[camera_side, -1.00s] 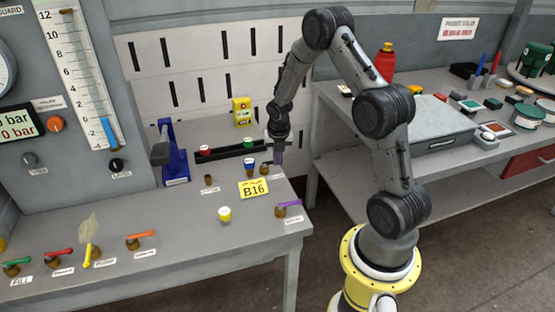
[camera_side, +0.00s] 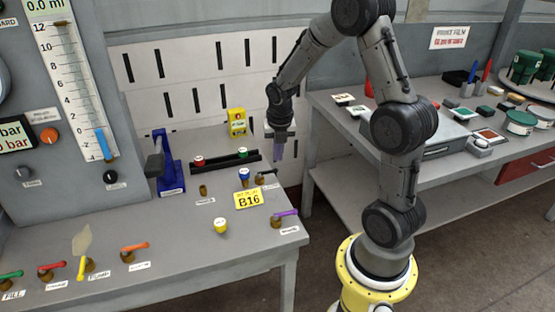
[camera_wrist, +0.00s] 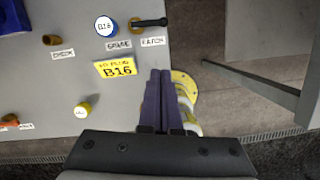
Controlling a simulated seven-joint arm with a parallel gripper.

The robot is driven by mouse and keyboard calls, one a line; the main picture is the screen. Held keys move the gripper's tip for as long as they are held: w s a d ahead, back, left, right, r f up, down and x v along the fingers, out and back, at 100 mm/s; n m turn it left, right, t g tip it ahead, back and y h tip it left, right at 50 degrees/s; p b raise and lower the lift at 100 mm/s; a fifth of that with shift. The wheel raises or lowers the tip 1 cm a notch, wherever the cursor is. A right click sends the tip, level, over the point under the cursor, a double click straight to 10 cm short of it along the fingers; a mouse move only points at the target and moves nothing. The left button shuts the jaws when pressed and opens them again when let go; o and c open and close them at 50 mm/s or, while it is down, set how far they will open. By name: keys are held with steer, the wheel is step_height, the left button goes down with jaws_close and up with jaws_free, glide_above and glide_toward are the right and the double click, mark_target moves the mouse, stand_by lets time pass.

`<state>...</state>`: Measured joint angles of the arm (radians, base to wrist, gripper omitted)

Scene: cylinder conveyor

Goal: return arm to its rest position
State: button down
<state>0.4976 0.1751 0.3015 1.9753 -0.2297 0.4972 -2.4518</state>
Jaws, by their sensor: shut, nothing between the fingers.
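My gripper (camera_side: 279,150) hangs pointing down above the right edge of the grey bench (camera_side: 170,245), near the back. Its purple fingers also show in the wrist view (camera_wrist: 158,75), side by side with nothing between them. The fingers are apart from the bench top and its parts. My arm reaches in from its yellow base on the right, with the elbow raised. In the wrist view the fingertips are to the right of the yellow B16 card (camera_wrist: 116,68).
A blue-capped plug (camera_side: 244,175) and a black-handled latch (camera_side: 264,178) stand near the gripper. A yellow-capped plug (camera_side: 221,226) and a purple-handled valve (camera_side: 285,214) stand in front. A second bench (camera_side: 350,155) lies to the right, beyond a gap.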

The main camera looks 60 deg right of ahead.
stand_by(0.3)
steer(key=w+a+r+n+t, duration=0.1)
steer(key=w+a+r+t, duration=0.15)
steer(key=a+r, duration=0.6)
steer(key=s+a+r+m+t, duration=0.2)
steer(key=s+a+r+m, duration=0.35)
steer(key=r, duration=0.35)
steer(key=s+a+m+y, duration=0.1)
steer(key=s+a+m, duration=0.2)
steer(key=s+m, duration=0.4)
steer(key=s+a+f+m+y, duration=0.1)
steer(key=s+a+m, duration=0.3)
steer(key=m, duration=0.9)
steer(key=s, duration=0.3)
steer(key=shift+f, duration=0.3)
